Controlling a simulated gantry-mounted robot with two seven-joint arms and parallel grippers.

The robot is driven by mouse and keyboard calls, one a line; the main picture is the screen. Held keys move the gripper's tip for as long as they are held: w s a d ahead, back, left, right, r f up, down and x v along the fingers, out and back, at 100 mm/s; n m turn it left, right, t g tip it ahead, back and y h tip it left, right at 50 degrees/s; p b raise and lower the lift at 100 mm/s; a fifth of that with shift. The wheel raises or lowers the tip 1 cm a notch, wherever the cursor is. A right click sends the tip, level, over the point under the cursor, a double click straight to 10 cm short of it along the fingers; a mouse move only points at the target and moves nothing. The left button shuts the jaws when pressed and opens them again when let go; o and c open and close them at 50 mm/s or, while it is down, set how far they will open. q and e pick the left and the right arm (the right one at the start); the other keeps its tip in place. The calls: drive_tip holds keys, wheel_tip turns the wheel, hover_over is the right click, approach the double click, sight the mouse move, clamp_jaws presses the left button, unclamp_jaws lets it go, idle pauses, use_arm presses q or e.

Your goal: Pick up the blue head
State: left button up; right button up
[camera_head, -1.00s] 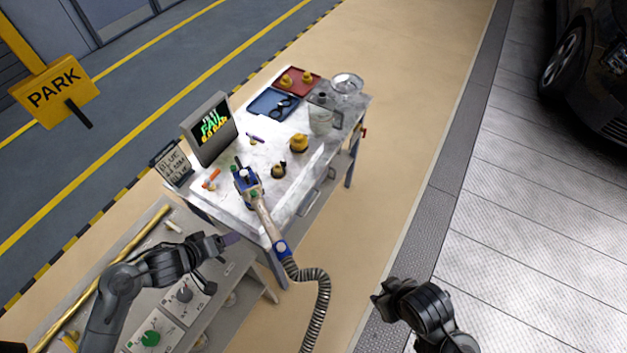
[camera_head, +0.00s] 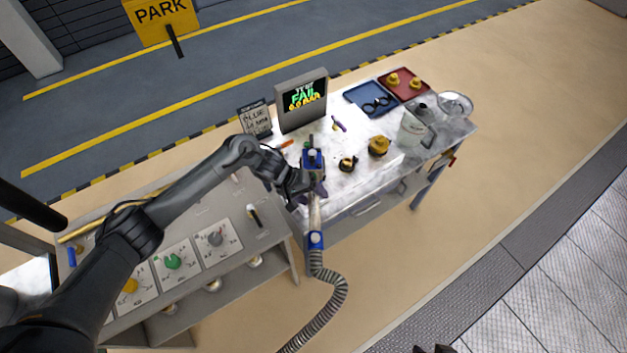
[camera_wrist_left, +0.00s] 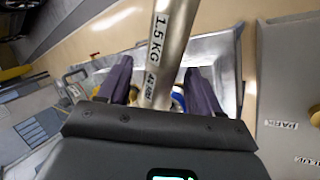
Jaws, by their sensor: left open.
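The blue head (camera_head: 313,160) tops a pale metal tube (camera_head: 315,215) at the worktable's front edge, with a blue collar (camera_head: 316,239) and a ribbed hose (camera_head: 328,300) below. My left gripper (camera_head: 312,193) is open at the tube just below the head. In the left wrist view, the purple-grey fingers of my left gripper (camera_wrist_left: 158,68) stand apart on either side of the tube (camera_wrist_left: 168,45), marked "1.5 KG". A little blue (camera_wrist_left: 178,98) shows beyond the tube, mostly hidden by the gripper body. Only a dark sliver, apparently my right gripper (camera_head: 432,349), shows at the bottom edge.
A bench with knobs (camera_head: 172,262) is at left.

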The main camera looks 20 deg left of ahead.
use_arm(q)
drive_tip(key=shift+w+d+f, duration=0.15)
drive_tip(key=shift+d+f, duration=0.05)
drive_tip(key=shift+f, duration=0.2)
clamp_jaws()
idle(1.1)
